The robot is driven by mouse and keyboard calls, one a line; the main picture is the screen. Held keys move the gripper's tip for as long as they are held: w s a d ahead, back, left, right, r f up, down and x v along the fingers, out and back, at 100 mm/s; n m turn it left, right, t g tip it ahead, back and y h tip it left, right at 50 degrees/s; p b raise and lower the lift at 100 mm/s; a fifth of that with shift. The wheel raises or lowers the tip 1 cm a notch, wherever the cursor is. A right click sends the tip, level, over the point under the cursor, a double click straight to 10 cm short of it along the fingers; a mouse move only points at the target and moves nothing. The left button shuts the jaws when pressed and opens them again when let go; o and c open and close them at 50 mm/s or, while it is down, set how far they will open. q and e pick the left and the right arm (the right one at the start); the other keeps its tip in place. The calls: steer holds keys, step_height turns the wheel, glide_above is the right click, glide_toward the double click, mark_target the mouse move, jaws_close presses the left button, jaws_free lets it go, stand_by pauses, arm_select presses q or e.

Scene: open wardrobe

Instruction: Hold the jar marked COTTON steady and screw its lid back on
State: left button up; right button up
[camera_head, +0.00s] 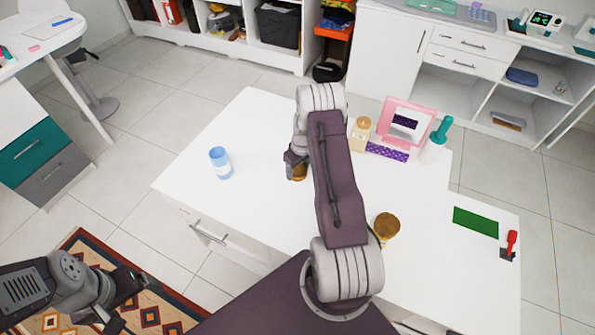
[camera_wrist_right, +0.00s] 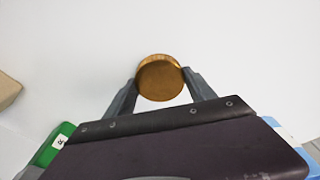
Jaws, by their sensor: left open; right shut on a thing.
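A gold-brown round lid (camera_wrist_right: 160,78) sits between the two fingertips of my right gripper (camera_wrist_right: 158,88) in the right wrist view. In the head view the right gripper (camera_head: 296,160) is over the middle of the white table, shut on this lid (camera_head: 299,174); the arm partly covers it. I cannot tell whether the lid touches the table. A light blue jar (camera_head: 220,163) with a pale label stands upright to its left. Its lettering is too small to read, so I cannot confirm COTTON. My left gripper (camera_head: 132,299) is open and empty at lower left, over the rug, away from the jar.
A gold-topped jar (camera_head: 387,226) stands right of my arm. A cream jar (camera_head: 360,132), a pink frame (camera_head: 409,118), a purple strip (camera_head: 387,151) and a teal-handled thing (camera_head: 439,134) are at the table's back right. The white table (camera_head: 250,130) is clear around the blue jar.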

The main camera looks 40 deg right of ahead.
mark_target(297, 170)
steer(key=shift+r, duration=0.1)
steer(key=r, duration=0.4)
steer(key=shift+s+a+r, duration=0.1)
steer(key=shift+s+r, duration=0.1)
steer(key=shift+s, duration=0.15)
steer(key=s+a+r+b, duration=0.1)
steer(key=s+a+r, duration=0.3)
steer(key=s, duration=0.6)
step_height(297, 170, up, 2)
steer(key=shift+r, duration=0.2)
steer(key=shift+a, duration=0.1)
steer(key=shift+s, duration=0.1)
